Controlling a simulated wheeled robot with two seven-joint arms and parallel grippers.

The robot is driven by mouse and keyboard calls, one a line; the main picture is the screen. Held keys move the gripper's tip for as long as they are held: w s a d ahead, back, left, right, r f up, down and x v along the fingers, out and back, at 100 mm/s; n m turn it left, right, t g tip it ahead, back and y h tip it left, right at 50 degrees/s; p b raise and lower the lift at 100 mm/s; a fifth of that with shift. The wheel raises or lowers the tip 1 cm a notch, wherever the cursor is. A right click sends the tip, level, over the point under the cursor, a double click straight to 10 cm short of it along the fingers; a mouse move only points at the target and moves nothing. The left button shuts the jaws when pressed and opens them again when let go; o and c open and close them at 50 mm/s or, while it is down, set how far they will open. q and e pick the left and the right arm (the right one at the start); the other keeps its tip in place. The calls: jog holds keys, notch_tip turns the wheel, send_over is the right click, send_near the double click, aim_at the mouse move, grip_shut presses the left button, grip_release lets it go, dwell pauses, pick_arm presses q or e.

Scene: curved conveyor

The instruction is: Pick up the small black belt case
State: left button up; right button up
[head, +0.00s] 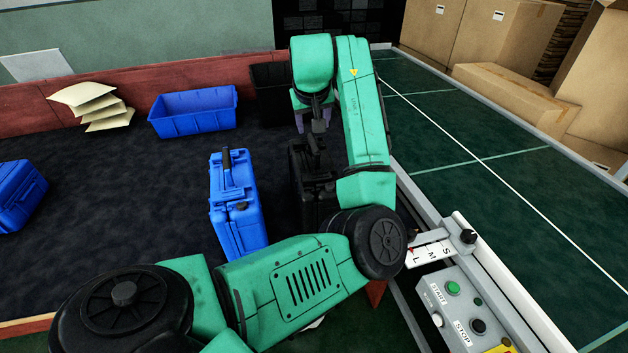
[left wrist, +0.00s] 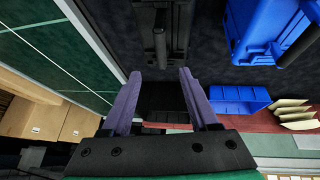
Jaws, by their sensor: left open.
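The black case (head: 308,193) stands upright on the dark conveyor belt, just right of a blue case, with its handle on top. My green left arm covers its lower part in the head view. My left gripper (head: 312,127) is above the case's far end, with its purple fingers pointing down. In the left wrist view the gripper (left wrist: 160,74) is open, with nothing between its fingers. The black case (left wrist: 172,28) with its handle lies just beyond the fingertips there, and no contact shows. My right gripper is in neither view.
A blue case (head: 238,205) stands close left of the black one, and another blue case (head: 20,195) is at far left. A blue bin (head: 195,112), a black bin (head: 268,95) and envelopes (head: 95,105) are behind. A control box (head: 470,310) and green table (head: 480,160) are right.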

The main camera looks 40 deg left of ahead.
aim_at(313, 142)
pick_arm(q)
jog(key=x, duration=0.1)
jog(key=p+x, duration=0.2)
jog(key=x, duration=0.1)
jog(key=shift+s+d+f, duration=0.2)
jog(key=shift+s+f, duration=0.1)
jog(key=shift+f, duration=0.05)
jog(key=p+x, duration=0.2)
jog(key=x, duration=0.5)
jog(key=shift+w+a, duration=0.1)
jog(key=shift+a, duration=0.05)
jog(key=shift+f, duration=0.15)
jog(key=shift+w, duration=0.1)
grip_shut()
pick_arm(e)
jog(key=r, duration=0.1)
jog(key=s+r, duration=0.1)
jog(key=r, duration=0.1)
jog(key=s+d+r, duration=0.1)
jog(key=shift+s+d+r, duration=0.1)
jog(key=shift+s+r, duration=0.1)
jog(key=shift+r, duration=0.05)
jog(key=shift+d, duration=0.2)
pick_arm(q)
jog(key=shift+a+r, duration=0.1)
jog(key=shift+r, duration=0.1)
jog(key=shift+w, duration=0.1)
